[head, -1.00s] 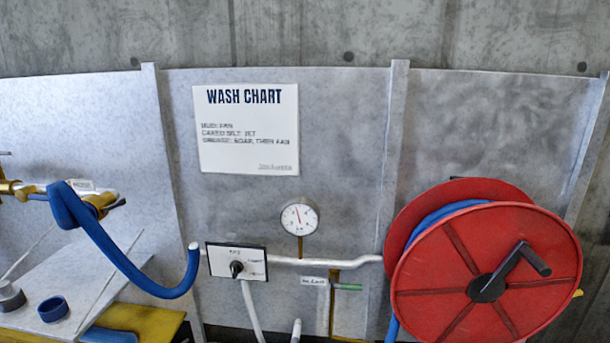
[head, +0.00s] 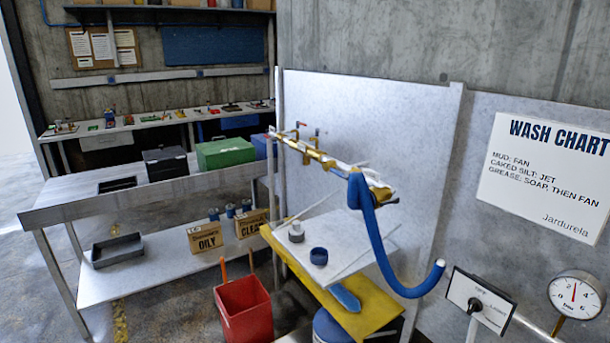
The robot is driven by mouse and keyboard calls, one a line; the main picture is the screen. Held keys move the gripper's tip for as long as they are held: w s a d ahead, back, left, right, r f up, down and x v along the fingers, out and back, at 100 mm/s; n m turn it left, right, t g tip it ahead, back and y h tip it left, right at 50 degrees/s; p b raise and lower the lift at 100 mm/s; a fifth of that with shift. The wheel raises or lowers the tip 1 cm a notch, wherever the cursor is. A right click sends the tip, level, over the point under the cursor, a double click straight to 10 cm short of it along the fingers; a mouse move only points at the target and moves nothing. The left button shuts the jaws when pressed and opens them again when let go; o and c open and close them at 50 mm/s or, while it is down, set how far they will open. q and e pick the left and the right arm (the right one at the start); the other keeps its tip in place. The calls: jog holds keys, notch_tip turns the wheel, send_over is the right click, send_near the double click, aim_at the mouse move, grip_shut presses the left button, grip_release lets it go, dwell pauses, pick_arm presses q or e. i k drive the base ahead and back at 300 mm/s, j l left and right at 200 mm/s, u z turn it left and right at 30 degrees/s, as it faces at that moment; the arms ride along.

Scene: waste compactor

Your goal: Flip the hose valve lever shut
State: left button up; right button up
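A blue hose (head: 376,235) hangs from a brass and white pipe run (head: 325,160) on the grey panel and curves up at its lower right end. A small dark lever-like piece (head: 391,202) sticks out beside the brass fitting where the hose joins. Small red-handled valves (head: 301,125) sit farther left on the pipe. I cannot tell which of these is the hose valve lever, or whether it is open or shut. Neither of my grippers is in view.
A metal bench (head: 110,205) with a green box (head: 226,151) stands at the left. A red bin (head: 244,310) stands on the floor before a yellow shelf (head: 365,318). A dial switch plate (head: 480,301) and gauge (head: 576,295) are at lower right. Open floor lies at far left.

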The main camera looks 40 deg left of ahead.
aim_at(337, 173)
jog(key=u, duration=1.1)
jog(key=j, duration=0.45)
jog(key=k+j, duration=0.1)
jog(key=j, duration=0.3)
jog(key=i+j, duration=0.1)
jog(key=j, duration=0.6)
jog(key=i+j, duration=0.15)
jog(key=j, duration=0.2)
jog(key=i+j, duration=0.85)
jog(key=i+l, duration=0.1)
jog(key=i, duration=0.25)
jog(key=i+l, duration=0.1)
jog(key=i, duration=0.25)
